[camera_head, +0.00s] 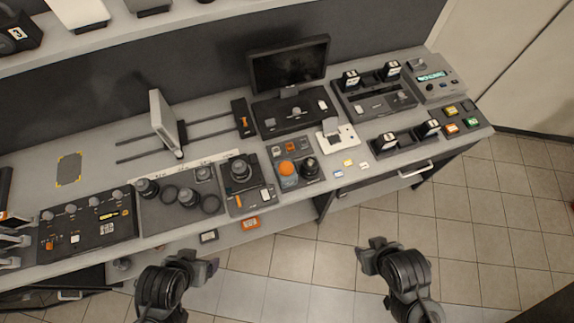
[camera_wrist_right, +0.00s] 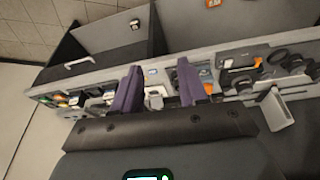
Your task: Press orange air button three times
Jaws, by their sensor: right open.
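A large orange dome button (camera_head: 287,168) sits on a grey panel (camera_head: 314,148) near the desk's front edge, left of a black knob (camera_head: 309,167). An orange spot (camera_wrist_right: 208,88) beside one finger in the right wrist view may be this button. My left gripper (camera_head: 211,266) is in front of the desk, below and left of the button and well apart from it. Its finger gap is not clear. My right gripper (camera_head: 366,252) is in front of the desk, below and right of the button. Its two fingers (camera_wrist_right: 158,85) are apart with nothing held between them.
A black monitor (camera_head: 289,66) stands behind the button panel. A joystick box (camera_head: 240,175) is left of it, and a white card holder (camera_head: 337,137) is right of it. A small panel of coloured buttons (camera_head: 458,120) is at the far right. The tiled floor (camera_head: 470,215) before the desk is clear.

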